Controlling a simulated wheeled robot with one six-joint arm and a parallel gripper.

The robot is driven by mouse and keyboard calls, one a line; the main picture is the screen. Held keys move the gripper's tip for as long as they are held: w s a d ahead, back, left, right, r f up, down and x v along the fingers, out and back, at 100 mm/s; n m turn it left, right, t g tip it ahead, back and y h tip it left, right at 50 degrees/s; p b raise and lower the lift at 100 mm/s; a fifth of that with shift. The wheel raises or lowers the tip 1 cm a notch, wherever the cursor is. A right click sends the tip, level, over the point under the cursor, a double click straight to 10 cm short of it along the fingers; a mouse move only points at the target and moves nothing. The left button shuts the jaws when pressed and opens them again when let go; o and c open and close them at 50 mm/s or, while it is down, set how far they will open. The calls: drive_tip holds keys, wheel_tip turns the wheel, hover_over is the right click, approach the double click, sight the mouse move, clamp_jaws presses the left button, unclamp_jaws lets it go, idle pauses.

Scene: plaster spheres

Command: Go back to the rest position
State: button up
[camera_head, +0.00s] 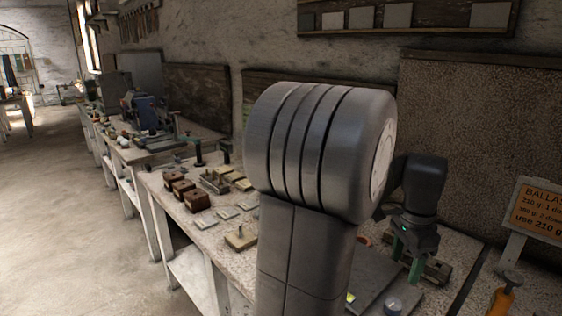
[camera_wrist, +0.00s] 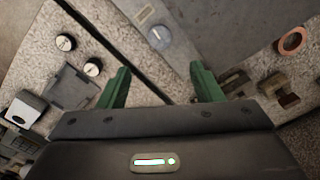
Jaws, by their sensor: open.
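My gripper (camera_head: 407,258) is at the right in the head view, partly hidden behind my grey arm. It points down over the speckled bench (camera_head: 375,226), with its green fingers apart. In the wrist view my gripper (camera_wrist: 162,84) shows two green fingers spread wide with nothing between them. A dark seam in the bench top and a grey plate with a round grey dial (camera_wrist: 158,34) lie beyond the fingertips. How high the fingers are above the bench I cannot tell.
A ballast sign (camera_head: 538,210) and an orange-handled tool (camera_head: 502,298) stand at right. Brown blocks (camera_head: 180,190) and pale plates (camera_head: 228,212) lie on the bench at left. A copper ring (camera_wrist: 292,41) and two round knobs (camera_wrist: 79,55) flank my fingers. The floor (camera_head: 70,220) at left is clear.

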sight(395, 303)
wheel_tip(395, 303, down, 12)
drive_tip(key=shift+f, duration=0.25)
idle(0.4)
wheel_tip(395, 303, up, 14)
wheel_tip(395, 303, down, 14)
drive_tip(key=shift+r, duration=0.25)
drive_tip(key=shift+f+b, duration=0.3)
drive_tip(key=shift+f, duration=0.05)
drive_tip(key=shift+n, duration=1.1)
drive_tip(key=shift+a+r, duration=0.1)
drive_tip(key=shift+r, duration=0.1)
